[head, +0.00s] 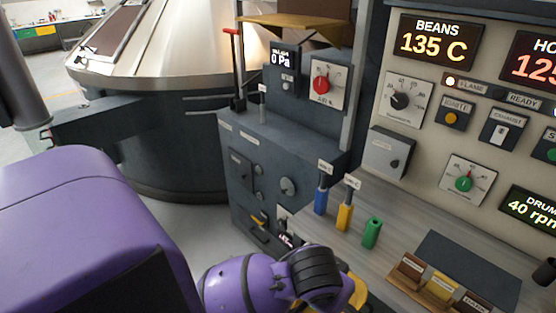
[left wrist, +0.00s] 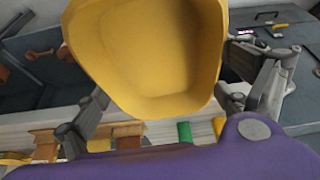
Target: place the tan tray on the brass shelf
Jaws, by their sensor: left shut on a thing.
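In the head view a flat brass-coloured shelf (head: 295,24) stands out at the top, above the pressure readout, with a brown panel at its upper edge. Small labelled trays lie on the console: a tan-brown one (head: 410,268), a yellow one (head: 443,286) and a dark brown one. I cannot tell for certain which is the tan tray. My left gripper (left wrist: 175,100) is shut on a yellow, hollow, round-cornered container (left wrist: 150,45). A yellow edge of it (head: 358,292) shows past my wrist in the head view. My right gripper is not in view.
Blue, yellow (head: 344,217) and green (head: 371,232) posts stand on the console near my left wrist. A dark mat (head: 465,265) lies behind the trays. A large metal drum stands at left.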

